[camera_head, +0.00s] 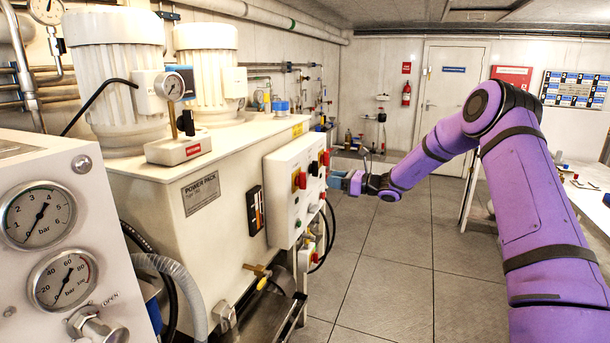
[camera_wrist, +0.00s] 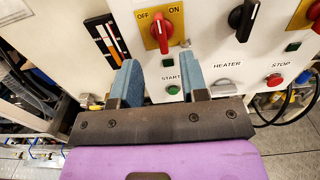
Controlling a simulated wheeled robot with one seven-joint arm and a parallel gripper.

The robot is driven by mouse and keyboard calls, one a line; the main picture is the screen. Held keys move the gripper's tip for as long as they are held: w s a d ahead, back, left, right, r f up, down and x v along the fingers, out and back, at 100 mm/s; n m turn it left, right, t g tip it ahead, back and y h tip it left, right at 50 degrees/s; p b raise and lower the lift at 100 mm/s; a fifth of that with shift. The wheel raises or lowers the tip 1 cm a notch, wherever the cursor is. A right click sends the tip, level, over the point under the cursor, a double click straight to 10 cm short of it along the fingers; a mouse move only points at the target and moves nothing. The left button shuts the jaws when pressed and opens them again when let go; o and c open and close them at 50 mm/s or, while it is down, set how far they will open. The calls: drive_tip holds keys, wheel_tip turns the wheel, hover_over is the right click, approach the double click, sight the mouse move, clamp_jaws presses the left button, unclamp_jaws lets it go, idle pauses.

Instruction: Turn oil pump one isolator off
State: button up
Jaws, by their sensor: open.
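In the wrist view, a red rotary isolator handle (camera_wrist: 160,28) sits on a yellow plate marked OFF at left and ON at right. Its handle stands close to upright in the picture; I cannot read its setting with certainty. No oil pump number is legible there. My gripper (camera_wrist: 161,80) is open and empty, its two blue fingers apart below the isolator in the picture. The fingers' contact with the panel cannot be told. In the head view, my gripper (camera_head: 345,181) is just right of the white control box (camera_head: 285,205), which carries red-and-yellow switches (camera_head: 300,180).
Near the fingers are a green START button (camera_wrist: 173,90), a black HEATER knob (camera_wrist: 243,18), a red STOP button (camera_wrist: 275,80) and another red switch (camera_wrist: 312,12). The power pack tank (camera_head: 200,200) stands left. The tiled floor (camera_head: 400,260) is clear.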

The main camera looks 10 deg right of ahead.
sight(303, 181)
drive_tip(key=x, duration=1)
drive_tip(key=shift+a, duration=0.2)
clamp_jaws()
